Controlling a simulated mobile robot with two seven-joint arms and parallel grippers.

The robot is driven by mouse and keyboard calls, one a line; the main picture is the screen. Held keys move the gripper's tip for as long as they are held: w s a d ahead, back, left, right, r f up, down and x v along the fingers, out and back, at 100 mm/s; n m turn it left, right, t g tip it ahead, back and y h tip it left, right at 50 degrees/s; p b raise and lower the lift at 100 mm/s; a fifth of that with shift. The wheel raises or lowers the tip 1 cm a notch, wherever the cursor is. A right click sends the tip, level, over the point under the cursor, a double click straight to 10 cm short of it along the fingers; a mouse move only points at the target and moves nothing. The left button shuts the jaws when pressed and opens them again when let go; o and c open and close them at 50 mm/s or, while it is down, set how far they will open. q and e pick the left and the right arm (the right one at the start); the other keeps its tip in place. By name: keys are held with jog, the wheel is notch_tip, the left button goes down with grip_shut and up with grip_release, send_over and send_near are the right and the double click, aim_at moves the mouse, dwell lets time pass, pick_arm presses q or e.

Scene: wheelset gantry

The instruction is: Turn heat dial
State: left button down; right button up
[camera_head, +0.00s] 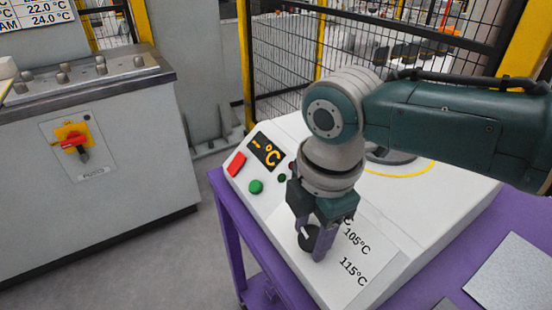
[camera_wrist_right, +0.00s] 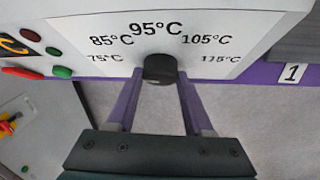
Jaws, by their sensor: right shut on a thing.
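The heat dial (camera_head: 307,239) is a black knob on the sloped front panel of a white heater (camera_head: 400,262). In the right wrist view the dial (camera_wrist_right: 160,69) sits below a printed arc of labels from 75°C to 115°C, with 95°C straight above it. My right gripper (camera_head: 316,240) reaches down to the panel. In the wrist view its two purple-grey fingers (camera_wrist_right: 160,80) are closed on the dial, one on each side. A light mark shows on the dial in the head view, but its setting cannot be read. My left gripper is not in view.
The heater's display (camera_head: 266,151) shows a dash and °C, near a red button (camera_head: 236,164) and a green button (camera_head: 256,187). The heater stands on a purple table (camera_head: 229,205). A grey cabinet with a red-yellow switch (camera_head: 74,142) stands left. Mesh fencing is behind.

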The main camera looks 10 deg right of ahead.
grip_shut()
jog(key=shift+s+r+m+t+p, duration=0.2)
jog(key=shift+m+t+p, duration=0.25)
jog(key=shift+p, duration=0.65)
jog(key=shift+m+t+p, duration=0.65)
jog(key=shift+m+p, duration=0.3)
jog(key=shift+p, duration=0.2)
jog(key=shift+s+f+m+t+p, duration=0.1)
jog(key=shift+f+m+t+p, duration=0.05)
jog(key=shift+m+t+p, duration=0.6)
jog(key=shift+f+m+t, duration=0.1)
jog(key=shift+m+t, duration=0.45)
jog(key=shift+m, duration=0.4)
